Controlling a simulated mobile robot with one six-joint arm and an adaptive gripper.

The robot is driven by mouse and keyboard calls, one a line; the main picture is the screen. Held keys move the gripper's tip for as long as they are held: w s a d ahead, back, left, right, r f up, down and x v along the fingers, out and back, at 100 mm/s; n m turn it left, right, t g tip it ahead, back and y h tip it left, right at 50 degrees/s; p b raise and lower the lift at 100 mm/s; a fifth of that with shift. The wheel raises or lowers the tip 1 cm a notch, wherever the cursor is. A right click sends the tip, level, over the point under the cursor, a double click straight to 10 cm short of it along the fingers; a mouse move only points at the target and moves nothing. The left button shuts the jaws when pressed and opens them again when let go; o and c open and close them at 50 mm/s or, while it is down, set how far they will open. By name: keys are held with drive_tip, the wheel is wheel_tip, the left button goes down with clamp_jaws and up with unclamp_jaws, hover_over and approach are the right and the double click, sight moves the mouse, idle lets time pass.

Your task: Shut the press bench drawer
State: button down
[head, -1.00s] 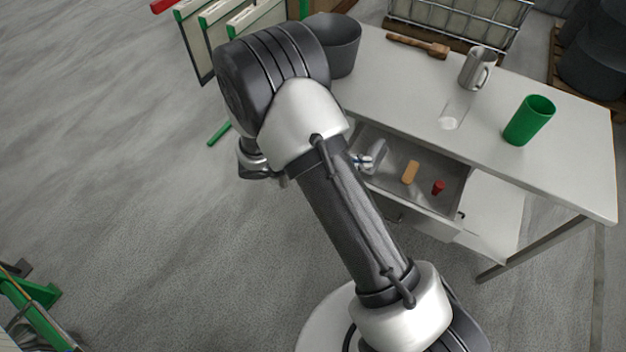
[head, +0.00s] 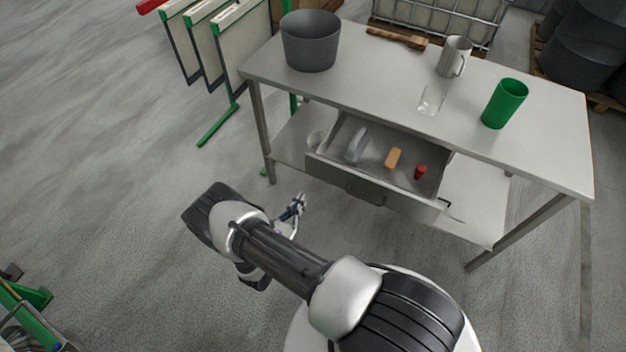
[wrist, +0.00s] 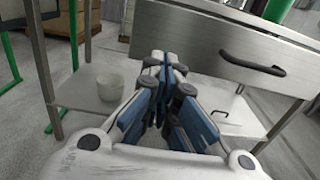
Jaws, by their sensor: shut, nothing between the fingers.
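The press bench drawer (head: 345,180) is pulled out from under the bench top (head: 400,90). In it lie a grey item (head: 356,145), an orange block (head: 393,158) and a small red item (head: 420,172). In the wrist view its grey front (wrist: 235,47) and dark handle (wrist: 252,64) are at the upper right. My gripper (head: 299,199) is shut and empty, in front of the drawer's left end and apart from it. In the wrist view my gripper's blue-padded fingers (wrist: 164,62) are together, left of the handle.
On the bench top stand a dark bucket (head: 310,42), a metal jug (head: 454,57), a clear glass (head: 431,100), a green cup (head: 505,103) and a wooden mallet (head: 397,36). A white bowl (wrist: 111,87) sits on the lower shelf.

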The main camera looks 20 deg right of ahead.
sight(319, 172)
drive_tip(key=b+x, duration=0.1)
drive_tip(key=x, duration=0.9)
drive_tip(key=shift+w+d+b, duration=0.1)
drive_tip(key=shift+d+b, duration=0.05)
drive_tip(key=shift+b, duration=0.15)
